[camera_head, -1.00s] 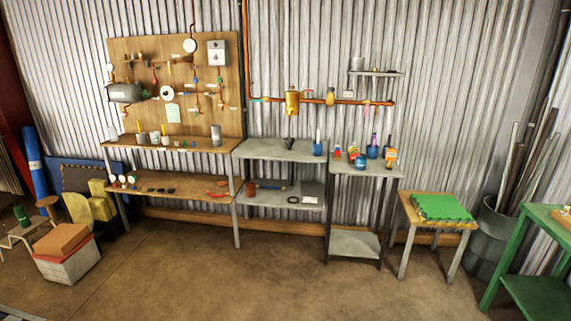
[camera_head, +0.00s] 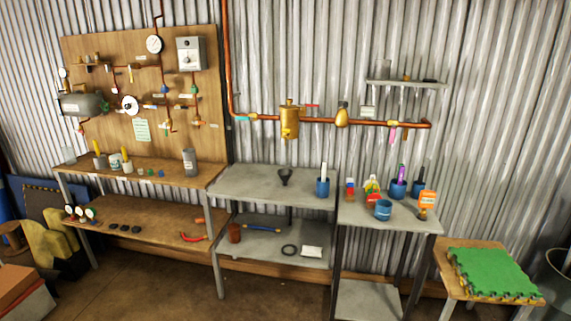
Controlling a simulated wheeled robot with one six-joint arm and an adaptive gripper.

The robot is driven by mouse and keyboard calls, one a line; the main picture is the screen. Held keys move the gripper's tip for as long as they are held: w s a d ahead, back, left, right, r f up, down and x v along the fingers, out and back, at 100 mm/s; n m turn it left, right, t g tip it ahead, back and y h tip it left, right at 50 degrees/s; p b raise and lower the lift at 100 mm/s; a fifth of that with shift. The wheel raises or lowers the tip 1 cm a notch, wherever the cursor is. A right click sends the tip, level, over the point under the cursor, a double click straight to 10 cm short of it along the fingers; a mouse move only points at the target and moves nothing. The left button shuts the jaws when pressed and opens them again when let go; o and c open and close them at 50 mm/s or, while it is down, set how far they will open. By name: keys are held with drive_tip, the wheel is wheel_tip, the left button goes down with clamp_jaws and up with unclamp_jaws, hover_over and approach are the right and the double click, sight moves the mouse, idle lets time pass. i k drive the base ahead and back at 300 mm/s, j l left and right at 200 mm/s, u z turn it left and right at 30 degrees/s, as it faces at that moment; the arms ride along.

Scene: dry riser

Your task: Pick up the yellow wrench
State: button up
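I cannot pick out a yellow wrench for certain. A slim yellow item (camera_head: 130,74) hangs on the wooden pegboard (camera_head: 205,135), too small to identify. Two yellow upright items, one on the left (camera_head: 97,147) and one on the right (camera_head: 126,156), stand at containers on the wooden bench (camera_head: 215,172). A blue tool with yellowish ends (camera_head: 262,228) lies on the lower shelf of the grey middle table. My gripper is not in view.
The grey middle table (camera_head: 255,185) holds a dark funnel (camera_head: 285,177) and a blue cup (camera_head: 322,187). The grey right stand (camera_head: 355,215) is crowded with cups and bottles. A low table with a green mat (camera_head: 495,270) stands at right. Floor (camera_head: 150,285) in front is clear.

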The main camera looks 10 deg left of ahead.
sight(96, 148)
drive_tip(key=i+u, duration=0.2)
drive_tip(key=i, duration=0.35)
drive_tip(key=i+l+u, duration=0.1)
drive_tip(key=i+u, duration=0.15)
drive_tip(key=i, duration=0.3)
drive_tip(key=i+l+u, duration=0.2)
drive_tip(key=i, duration=0.35)
drive_tip(key=i+j+u, duration=0.2)
drive_tip(key=i+u, duration=0.8)
drive_tip(key=i, duration=0.15)
drive_tip(key=i+j+u, duration=0.15)
drive_tip(key=i+j, duration=0.15)
drive_tip(key=i, duration=0.2)
